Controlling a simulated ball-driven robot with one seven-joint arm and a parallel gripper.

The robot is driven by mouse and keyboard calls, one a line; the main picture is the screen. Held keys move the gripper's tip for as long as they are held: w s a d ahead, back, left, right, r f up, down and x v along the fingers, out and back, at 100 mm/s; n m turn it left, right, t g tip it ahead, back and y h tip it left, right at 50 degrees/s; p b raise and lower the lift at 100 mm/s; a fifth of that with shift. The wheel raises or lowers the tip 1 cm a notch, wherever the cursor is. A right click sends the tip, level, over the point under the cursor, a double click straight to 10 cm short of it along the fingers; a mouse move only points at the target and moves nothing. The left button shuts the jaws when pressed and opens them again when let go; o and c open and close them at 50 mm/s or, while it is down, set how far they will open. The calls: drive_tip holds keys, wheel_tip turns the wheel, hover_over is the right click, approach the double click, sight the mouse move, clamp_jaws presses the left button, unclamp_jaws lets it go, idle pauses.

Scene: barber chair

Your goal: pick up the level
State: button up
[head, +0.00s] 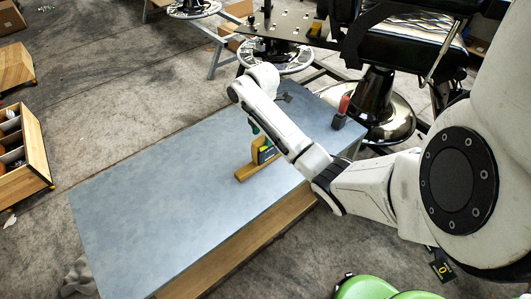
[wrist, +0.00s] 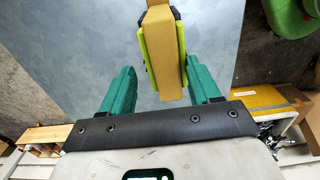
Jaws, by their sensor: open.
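A lime-green and black piece, which looks like the level (head: 266,153), is on the grey-blue tabletop against a tan wooden piece (head: 244,172). In the wrist view the level's lime-green side (wrist: 146,62) shows along the tan piece (wrist: 163,50), with green and black on both sides of it. My gripper (wrist: 160,68) is open, its two teal fingers apart. The tan and green object lies ahead between the fingers, with a gap on each side. In the head view my arm hides most of the gripper, and only a bit of teal shows just above the level.
The long grey-blue table (head: 150,190) is clear around the level, mostly to the left. A red-handled item (head: 342,108) and a small dark item (head: 286,97) are at its far right end. A barber chair (head: 405,45) stands behind. A wooden organizer (head: 22,155) is at left.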

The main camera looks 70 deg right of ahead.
sight(265, 150)
drive_tip(key=f, duration=0.2)
drive_tip(key=s+f, duration=0.1)
drive_tip(key=f, duration=0.1)
drive_tip(key=shift+f+p, duration=0.1)
drive_tip(key=shift+p, duration=0.25)
drive_tip(key=shift+f, duration=0.5)
clamp_jaws()
